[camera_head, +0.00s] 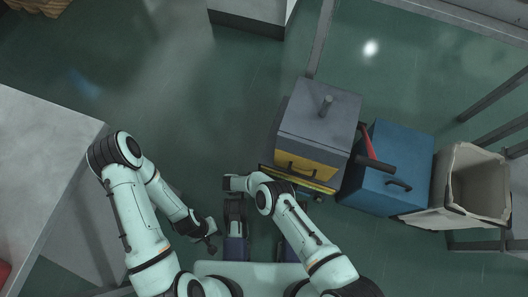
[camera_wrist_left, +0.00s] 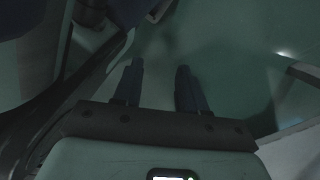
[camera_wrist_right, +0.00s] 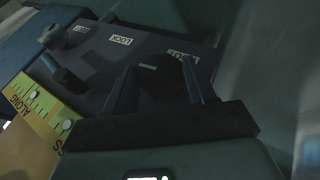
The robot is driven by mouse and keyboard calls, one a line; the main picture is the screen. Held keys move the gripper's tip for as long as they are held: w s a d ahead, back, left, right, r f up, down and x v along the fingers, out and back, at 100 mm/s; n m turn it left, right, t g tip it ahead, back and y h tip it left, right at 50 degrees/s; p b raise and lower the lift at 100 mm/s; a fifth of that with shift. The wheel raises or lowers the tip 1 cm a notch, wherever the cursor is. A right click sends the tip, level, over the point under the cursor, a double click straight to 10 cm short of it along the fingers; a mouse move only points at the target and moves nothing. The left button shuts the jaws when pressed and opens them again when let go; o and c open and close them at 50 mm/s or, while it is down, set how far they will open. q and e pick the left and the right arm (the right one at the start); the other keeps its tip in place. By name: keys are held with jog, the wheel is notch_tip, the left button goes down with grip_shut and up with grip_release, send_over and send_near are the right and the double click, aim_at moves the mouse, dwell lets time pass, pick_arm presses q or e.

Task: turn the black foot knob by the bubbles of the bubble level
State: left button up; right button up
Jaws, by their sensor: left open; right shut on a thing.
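The black foot knob (camera_wrist_right: 160,80) is in the right wrist view, on a dark panel with small white labels. My right gripper (camera_wrist_right: 159,68) has one finger on each side of it and is shut on it. The yellow bubble level (camera_wrist_right: 33,112) is at the lower left of that view, with green scales and pale bubbles; part of it is cut off, and the exact bubble positions are too small to read. My left gripper (camera_head: 211,239) is low in the head view, away from the machine. In the left wrist view its fingers (camera_wrist_left: 159,72) are apart and empty.
The grey machine (camera_head: 322,112) with a yellow front stands right of centre. A blue box (camera_head: 385,191) and a pale open bin (camera_head: 440,187) stand to its right. A grey table (camera_head: 42,140) is at the left.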

jog(key=shift+w+d, duration=0.1)
jog(key=shift+w, duration=0.05)
jog(key=o, duration=1)
jog(key=shift+o, duration=0.2)
jog(key=shift+r, duration=0.1)
pick_arm(q)
jog(key=shift+t, duration=0.9)
jog(key=w, duration=0.1)
jog(key=w+r+p, duration=0.1)
jog(key=w, duration=0.1)
jog(key=w+r+p, duration=0.1)
jog(key=w, duration=0.1)
jog(key=shift+d+r, duration=0.25)
jog(key=shift+d, duration=0.05)
pick_arm(e)
jog(key=v, duration=1.3)
pick_arm(q)
jog(key=shift+s, duration=0.1)
